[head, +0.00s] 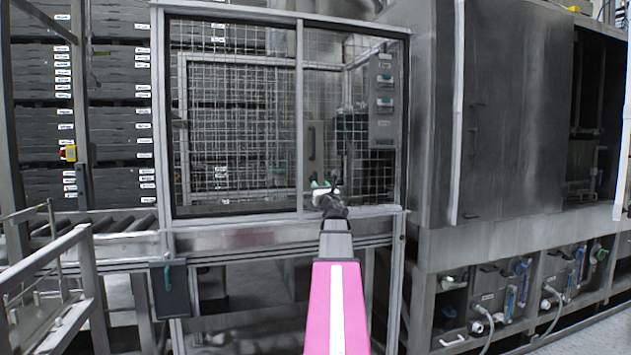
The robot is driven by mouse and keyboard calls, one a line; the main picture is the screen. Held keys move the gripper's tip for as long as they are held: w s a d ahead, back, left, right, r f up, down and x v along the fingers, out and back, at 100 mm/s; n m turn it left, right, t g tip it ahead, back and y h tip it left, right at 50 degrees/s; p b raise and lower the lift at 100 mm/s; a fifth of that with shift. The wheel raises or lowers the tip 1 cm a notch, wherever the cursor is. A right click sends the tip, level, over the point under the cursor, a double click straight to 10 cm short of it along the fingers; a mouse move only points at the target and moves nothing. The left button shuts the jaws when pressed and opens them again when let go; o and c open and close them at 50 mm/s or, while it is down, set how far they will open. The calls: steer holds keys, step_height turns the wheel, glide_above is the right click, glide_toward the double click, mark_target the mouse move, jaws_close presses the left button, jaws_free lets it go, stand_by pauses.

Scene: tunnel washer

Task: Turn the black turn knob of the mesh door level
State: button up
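The mesh door (235,110) is a wire-mesh panel in a grey metal frame, standing shut in the middle of the head view. My gripper (322,186) is at the end of my outstretched arm, in front of the lower part of the frame's middle post (299,120). It is small and seen from behind, so I cannot tell whether its fingers are open or shut or touch anything. I cannot make out the black turn knob; my gripper and arm cover the area around the lower post.
A roller conveyor (125,223) and a railing (45,265) are at the left, with stacked grey crates (120,70) behind. A large steel machine (510,110) stands close on the right, with hoses and valves (490,315) below. A control box (383,100) shows behind the mesh.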

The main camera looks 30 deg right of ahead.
mark_target(316, 180)
steer(key=x, duration=0.6)
steer(key=shift+w, duration=0.15)
jaws_close()
